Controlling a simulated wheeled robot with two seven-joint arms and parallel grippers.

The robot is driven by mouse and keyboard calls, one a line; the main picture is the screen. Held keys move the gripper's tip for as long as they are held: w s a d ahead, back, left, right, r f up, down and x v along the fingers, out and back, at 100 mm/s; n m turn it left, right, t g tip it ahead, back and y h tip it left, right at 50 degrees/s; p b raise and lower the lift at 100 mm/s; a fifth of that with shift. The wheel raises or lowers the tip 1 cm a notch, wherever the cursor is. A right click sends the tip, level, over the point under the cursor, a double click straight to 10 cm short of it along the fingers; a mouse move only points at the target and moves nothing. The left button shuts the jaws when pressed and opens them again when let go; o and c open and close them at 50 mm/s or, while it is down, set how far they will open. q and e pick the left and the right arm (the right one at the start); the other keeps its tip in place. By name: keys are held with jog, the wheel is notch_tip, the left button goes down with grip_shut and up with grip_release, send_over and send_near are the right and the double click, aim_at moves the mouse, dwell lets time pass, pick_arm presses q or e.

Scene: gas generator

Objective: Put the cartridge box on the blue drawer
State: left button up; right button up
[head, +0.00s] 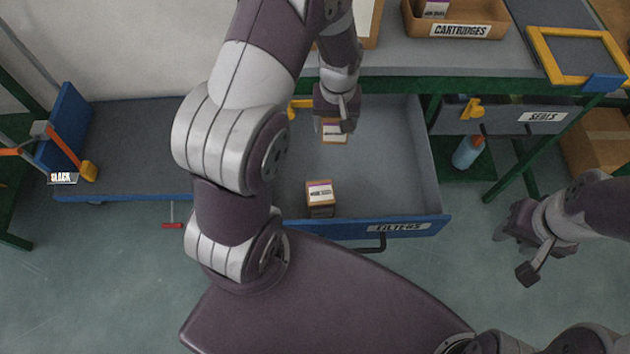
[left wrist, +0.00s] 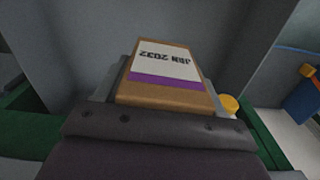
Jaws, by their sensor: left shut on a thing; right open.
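My left gripper (head: 337,108) is shut on a small brown cartridge box (head: 334,132) over the rear part of the open blue drawer (head: 431,224). In the left wrist view the held box (left wrist: 160,75) shows a white date label and a purple band, with grey surfaces behind it. I cannot tell whether its underside touches the drawer floor. The drawer front is labelled FILTERS. A similar box (head: 320,198) stands inside the drawer near its front. My right gripper (head: 520,250) is open and empty, to the right of the drawer.
A brown bin (head: 459,30) labelled CARTRIDGES sits on the bench with a similar box inside. A SEALS drawer (head: 490,118), a blue bottle (head: 467,152) and a yellow frame (head: 575,55) are at the right. The drawer's right side is clear.

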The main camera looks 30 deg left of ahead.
pick_arm(q)
jog(key=f, duration=0.1)
jog(key=f+b, duration=0.1)
jog(key=f, duration=0.2)
jog(key=shift+s+a+n+b, duration=0.2)
jog(key=shift+s+n+b, duration=0.1)
jog(key=shift+n, duration=0.1)
jog(key=b, duration=0.2)
send_near(329, 163)
notch_tip(329, 163, down, 5)
jog(key=shift+f, duration=0.15)
jog(key=o, duration=1.1)
pick_arm(e)
jog(key=f, duration=0.5)
jog(key=shift+w+f, duration=0.2)
jog(key=shift+f, duration=0.1)
